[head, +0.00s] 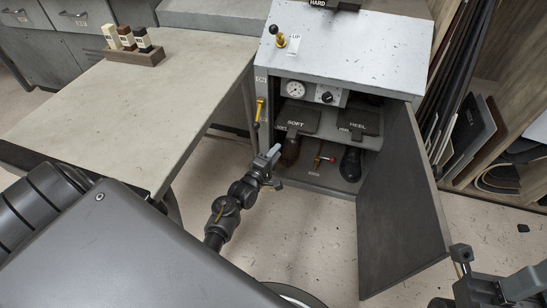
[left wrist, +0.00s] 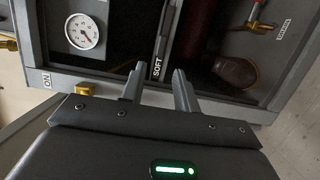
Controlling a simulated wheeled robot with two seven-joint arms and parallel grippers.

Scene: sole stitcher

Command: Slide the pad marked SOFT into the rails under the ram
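The pad marked SOFT (head: 297,119) is a dark plate lying on the shelf inside the open cabinet, left of the pad marked HEEL (head: 358,122). Its labelled front edge (left wrist: 158,66) shows in the left wrist view. My left gripper (head: 272,163) is in front of the cabinet, below and left of the SOFT pad. In the left wrist view its two fingers (left wrist: 158,88) are apart, with the SOFT edge ahead between them and nothing visibly held. My right gripper (head: 492,280) is partly in view at bottom right; its opening is unclear. I cannot make out the ram or rails.
A pad marked HARD (head: 320,4) lies at the top of the cabinet (head: 350,45). The open door (head: 400,205) stands to the right. Dark shoe forms and a red-handled valve (head: 325,159) sit below the pads. A table (head: 130,105) stands left.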

